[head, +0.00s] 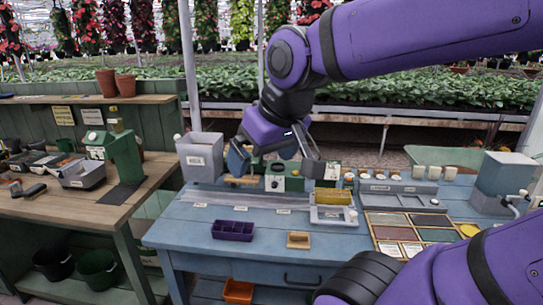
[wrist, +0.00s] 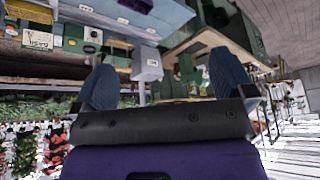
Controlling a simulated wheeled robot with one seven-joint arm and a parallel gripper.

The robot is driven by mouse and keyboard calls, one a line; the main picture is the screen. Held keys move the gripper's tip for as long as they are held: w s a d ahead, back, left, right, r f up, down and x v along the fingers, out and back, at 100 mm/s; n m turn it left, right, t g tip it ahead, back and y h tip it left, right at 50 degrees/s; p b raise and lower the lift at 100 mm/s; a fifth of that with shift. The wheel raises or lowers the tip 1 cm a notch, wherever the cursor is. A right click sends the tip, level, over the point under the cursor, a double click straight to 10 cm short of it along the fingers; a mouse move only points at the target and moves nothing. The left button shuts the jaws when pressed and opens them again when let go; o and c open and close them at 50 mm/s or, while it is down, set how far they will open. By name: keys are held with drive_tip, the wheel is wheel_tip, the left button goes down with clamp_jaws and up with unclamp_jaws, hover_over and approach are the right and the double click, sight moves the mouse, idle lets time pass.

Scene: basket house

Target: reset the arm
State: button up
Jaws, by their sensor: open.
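My purple arm reaches in from the right of the head view and bends down over the blue table (head: 190,225). My gripper (head: 276,163) hangs above the back of that table, in front of a green and white device with a dial (head: 276,179). Its two fingers are spread apart with nothing between them. In the wrist view the blue-padded gripper fingers (wrist: 165,78) also stand wide apart and empty. The wrist picture looks upside down, with the table at its top.
The table holds a grey bin (head: 201,158), a purple tray (head: 233,230), a small wooden block (head: 298,240), a yellow sponge-like block (head: 332,196) and a sectioned tray of coloured panels (head: 397,219). A wooden bench (head: 115,207) stands left.

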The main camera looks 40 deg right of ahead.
drive_tip(key=shift+s+a+r+n, duration=0.15)
drive_tip(key=shift+s+a+r, duration=0.1)
drive_tip(key=shift+s, duration=0.5)
drive_tip(key=shift+s+a+r+n, duration=0.1)
drive_tip(key=shift+s+r+n, duration=0.1)
drive_tip(key=shift+s, duration=0.5)
